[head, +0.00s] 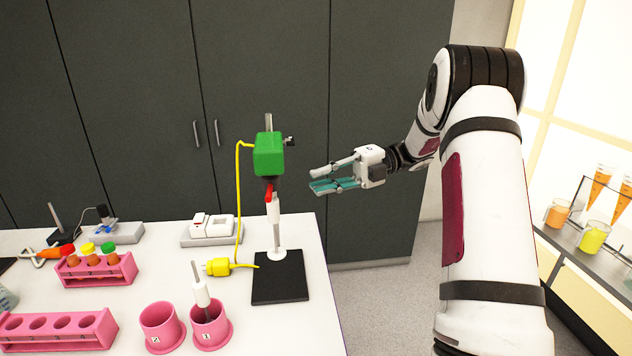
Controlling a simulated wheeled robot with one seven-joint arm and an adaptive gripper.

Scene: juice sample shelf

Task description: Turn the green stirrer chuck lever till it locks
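The green stirrer head (268,153) is mounted high on an upright rod above a black base plate (280,284). Under it hangs a dark chuck with a small red lever (269,192); I see no green lever. A white shaft part (273,210) sits directly below the chuck. My gripper (322,180) is to the right of the chuck, at about its height, with its fingers pointing left. The fingers are apart with nothing between them, and there is a gap between them and the lever.
A yellow cable (238,200) runs from the stirrer head to a yellow plug (218,267) on the white table. Pink numbered cups (160,325) stand at the front, one holding a white-collared rod (201,294). Pink racks stand at left.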

